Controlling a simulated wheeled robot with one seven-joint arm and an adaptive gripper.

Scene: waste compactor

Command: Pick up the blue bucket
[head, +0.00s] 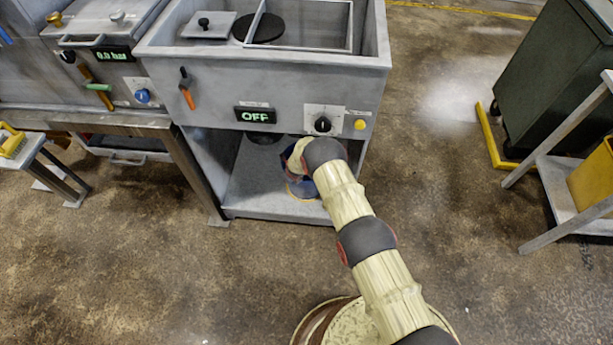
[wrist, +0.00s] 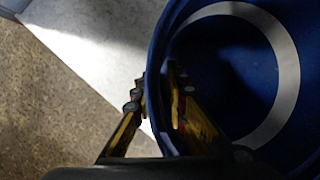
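The blue bucket (wrist: 235,75) fills the right side of the wrist view, seen from above into its dark inside, with a pale ring inside it. In the head view a little of the bucket (head: 301,189) shows on the lower shelf of the grey machine, mostly hidden by my arm. My gripper (wrist: 157,85) straddles the bucket's near-left rim, one finger outside and one inside. The fingers lean together and appear closed on the thin wall. The head view hides the fingertips.
The bucket is inside the open bay under the grey machine (head: 275,85), whose display reads OFF, with side panels around it. A bench (head: 150,122) stands left. A shelf rack (head: 560,185) and a dark bin (head: 555,70) stand right. The floor in front is clear.

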